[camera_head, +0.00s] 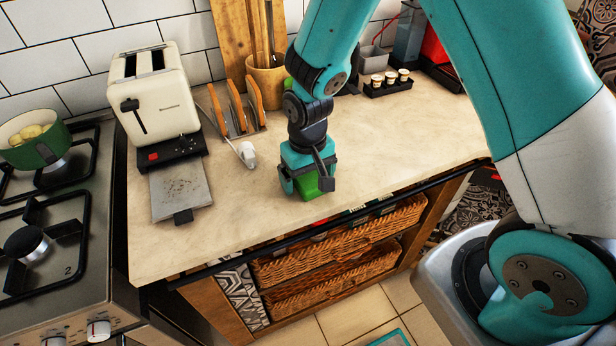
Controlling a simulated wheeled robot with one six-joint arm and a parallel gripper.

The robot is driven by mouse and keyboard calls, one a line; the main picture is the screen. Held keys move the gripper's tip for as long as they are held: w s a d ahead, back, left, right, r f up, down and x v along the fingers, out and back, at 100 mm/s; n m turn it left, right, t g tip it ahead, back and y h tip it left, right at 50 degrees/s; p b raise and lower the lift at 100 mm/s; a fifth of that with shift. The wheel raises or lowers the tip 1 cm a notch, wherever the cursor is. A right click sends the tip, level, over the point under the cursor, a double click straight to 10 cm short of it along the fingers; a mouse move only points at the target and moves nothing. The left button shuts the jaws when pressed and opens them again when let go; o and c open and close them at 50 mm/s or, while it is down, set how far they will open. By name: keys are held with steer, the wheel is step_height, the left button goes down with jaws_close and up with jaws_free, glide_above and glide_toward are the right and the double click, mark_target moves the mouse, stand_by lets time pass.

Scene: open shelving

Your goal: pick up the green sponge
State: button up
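The green sponge (307,188) is at the front part of the beige countertop, right below my gripper (308,183). My gripper points down, with one finger at the sponge's left and one at its right. The upper part of the sponge is hidden by the gripper. I cannot tell whether the fingers press on the sponge or stand slightly apart from it. I also cannot tell whether the sponge rests on the counter or is just above it.
A cream toaster (155,95) with its crumb tray out and a rack with toast slices (237,108) stand at left. A wooden utensil holder (266,78) and a black tray of small cups (388,84) are behind. A stove (50,230) is far left. Counter right of the gripper is clear.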

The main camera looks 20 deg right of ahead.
steer(key=c, duration=0.8)
steer(key=shift+r, duration=0.1)
steer(key=shift+c, duration=0.2)
step_height(320, 180, up, 20)
steer(key=shift+o, duration=0.6)
steer(key=shift+c, duration=0.3)
